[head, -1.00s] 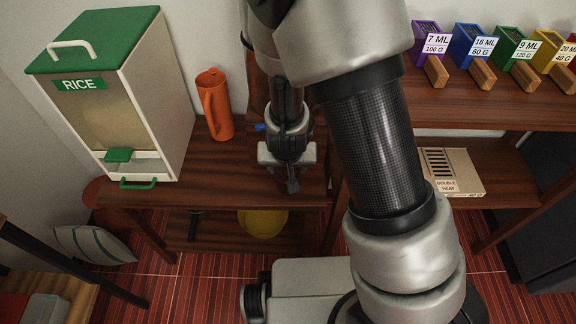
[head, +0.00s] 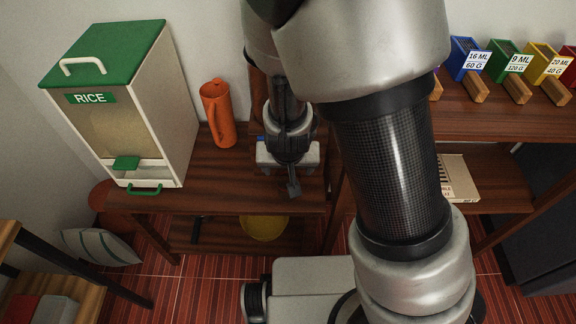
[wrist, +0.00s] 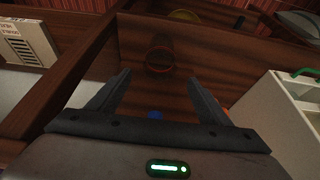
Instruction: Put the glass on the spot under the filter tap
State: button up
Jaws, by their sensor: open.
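My gripper (wrist: 160,88) is open in the wrist view, its two dark fingers apart with nothing held between them. In the head view my gripper (head: 292,188) hangs over the wooden counter, seen from behind. A thin reddish ring (wrist: 159,47) shows on the wood beyond the fingertips in the wrist view. I cannot tell if it is the glass's rim or a marked spot. A small blue part (wrist: 155,115) shows between the finger bases, and a blue bit (head: 261,138) shows beside my wrist in the head view. An orange-brown body (head: 257,92) is mostly hidden behind my arm.
A rice dispenser (head: 128,120) and an orange jug (head: 218,115) stand left of my gripper. A yellow bowl (head: 264,227) sits on the lower shelf. Labelled colored boxes (head: 503,65) line the right counter. A flat carton (head: 459,180) lies on the right shelf.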

jog(key=p+v, duration=0.1)
jog(key=v, duration=0.3)
jog(key=shift+r+p, duration=0.1)
jog(key=shift+p, duration=0.25)
notch_tip(320, 180, up, 16)
jog(key=s+d+y, duration=0.2)
jog(key=d+y, duration=0.1)
jog(key=s+d+r+t+h, duration=0.1)
jog(key=s+d+r+h, duration=0.1)
jog(key=s+d+r, duration=0.7)
jog(key=shift+s+d+r+h, duration=0.4)
jog(key=shift+s+r, duration=0.05)
jog(key=shift+r, duration=0.3)
